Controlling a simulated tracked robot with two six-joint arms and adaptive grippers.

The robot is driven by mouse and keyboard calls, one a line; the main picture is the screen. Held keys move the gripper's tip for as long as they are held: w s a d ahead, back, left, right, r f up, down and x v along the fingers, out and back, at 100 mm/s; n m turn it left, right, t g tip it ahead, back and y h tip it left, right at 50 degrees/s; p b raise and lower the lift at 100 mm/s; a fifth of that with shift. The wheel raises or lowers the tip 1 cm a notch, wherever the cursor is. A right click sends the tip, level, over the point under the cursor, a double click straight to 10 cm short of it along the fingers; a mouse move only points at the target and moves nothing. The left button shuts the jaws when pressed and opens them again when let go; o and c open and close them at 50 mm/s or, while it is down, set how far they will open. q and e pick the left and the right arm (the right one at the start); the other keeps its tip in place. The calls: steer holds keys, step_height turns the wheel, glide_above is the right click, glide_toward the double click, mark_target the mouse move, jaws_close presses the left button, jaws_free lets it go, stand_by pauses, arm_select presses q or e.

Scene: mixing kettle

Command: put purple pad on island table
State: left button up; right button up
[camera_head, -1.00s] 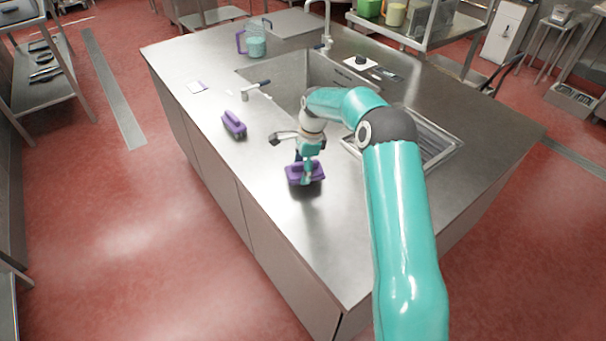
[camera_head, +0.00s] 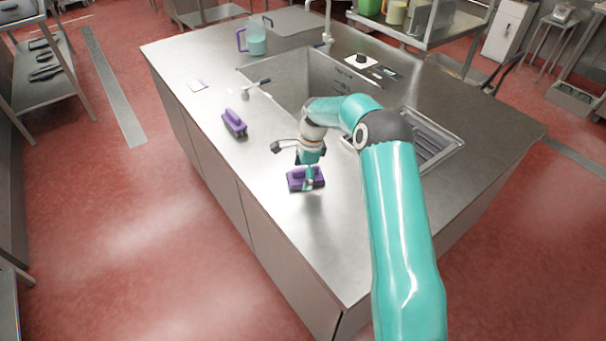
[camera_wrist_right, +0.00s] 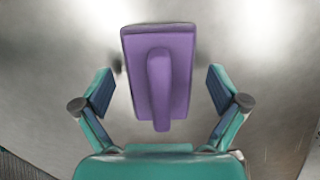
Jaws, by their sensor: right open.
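A purple pad (camera_head: 305,179) with a raised handle lies on the steel island table (camera_head: 285,225), close to its front edge. It also shows in the right wrist view (camera_wrist_right: 160,70), flat on the steel. My right gripper (camera_head: 307,174) is right above this pad. In the wrist view its two fingers (camera_wrist_right: 160,95) are spread wide, one on each side of the pad and apart from it. A second purple pad (camera_head: 234,123) lies on the table further left. My left gripper is not in the head view.
A sink (camera_head: 290,80) with a tap sits behind my right arm, with a drain rack (camera_head: 430,140) at its right. A purple-handled jug (camera_head: 255,40) stands at the far left. The table's front strip is mostly clear.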

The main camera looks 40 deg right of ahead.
steer(key=shift+r, duration=0.1)
steer(key=r, duration=0.4)
steer(key=d+r, duration=0.1)
steer(key=r, duration=0.3)
steer(key=s+r+b, duration=0.1)
steer(key=r, duration=0.3)
steer(key=shift+d, duration=0.25)
